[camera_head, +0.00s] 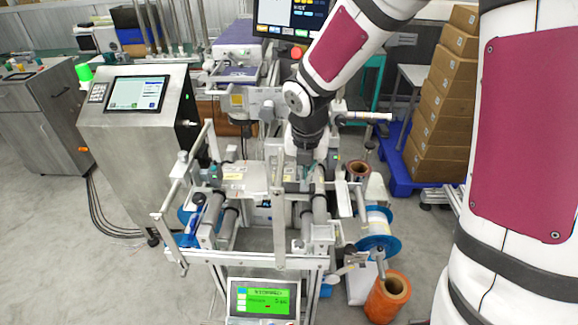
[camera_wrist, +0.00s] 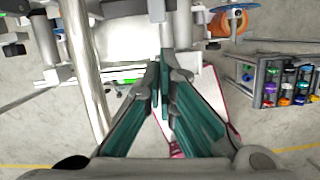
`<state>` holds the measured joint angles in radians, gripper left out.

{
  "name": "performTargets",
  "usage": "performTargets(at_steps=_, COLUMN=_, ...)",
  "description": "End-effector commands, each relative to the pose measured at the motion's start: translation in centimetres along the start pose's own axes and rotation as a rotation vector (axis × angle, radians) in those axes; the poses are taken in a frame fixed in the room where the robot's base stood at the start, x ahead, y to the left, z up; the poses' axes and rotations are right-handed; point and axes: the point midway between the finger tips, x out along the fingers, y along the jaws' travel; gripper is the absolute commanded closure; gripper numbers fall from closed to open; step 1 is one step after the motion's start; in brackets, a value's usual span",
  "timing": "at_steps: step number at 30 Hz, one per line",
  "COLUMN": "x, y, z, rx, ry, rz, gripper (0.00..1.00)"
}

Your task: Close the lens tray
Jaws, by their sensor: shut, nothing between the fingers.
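My gripper (camera_head: 305,160) points down over the middle of the film reel machine in the head view. In the wrist view its teal-lined fingers (camera_wrist: 160,88) come together at the tips, shut and empty. A dark-framed tray or rack (camera_wrist: 285,84) with rows of coloured round pieces is at the right of the wrist view, well apart from the fingers. It may be the lens tray; I cannot tell whether it is open. I cannot make it out in the head view.
The reel machine (camera_head: 279,228) has rollers and upright posts close around my gripper. A grey control cabinet (camera_head: 140,150) stands left, a green-lit display (camera_head: 262,299) in front. Stacked boxes (camera_head: 440,110) are at right. Open floor (camera_head: 75,260) shows at left.

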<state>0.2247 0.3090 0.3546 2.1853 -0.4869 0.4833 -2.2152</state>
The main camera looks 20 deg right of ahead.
Motion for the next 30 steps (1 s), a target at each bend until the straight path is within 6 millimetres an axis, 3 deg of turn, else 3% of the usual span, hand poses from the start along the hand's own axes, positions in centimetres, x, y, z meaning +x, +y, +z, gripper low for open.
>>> performTargets(at_steps=8, x=1.6, y=0.5, z=-0.1, rx=-0.100, ry=0.012, rz=0.012, gripper=1.00)
performTargets(at_steps=21, x=8.6, y=0.6, z=-0.3, rx=-0.099, ry=0.013, rz=0.011, gripper=1.00)
performTargets(at_steps=30, x=10.8, y=0.6, z=-0.2, rx=-0.097, ry=0.010, rz=0.012, gripper=1.00)
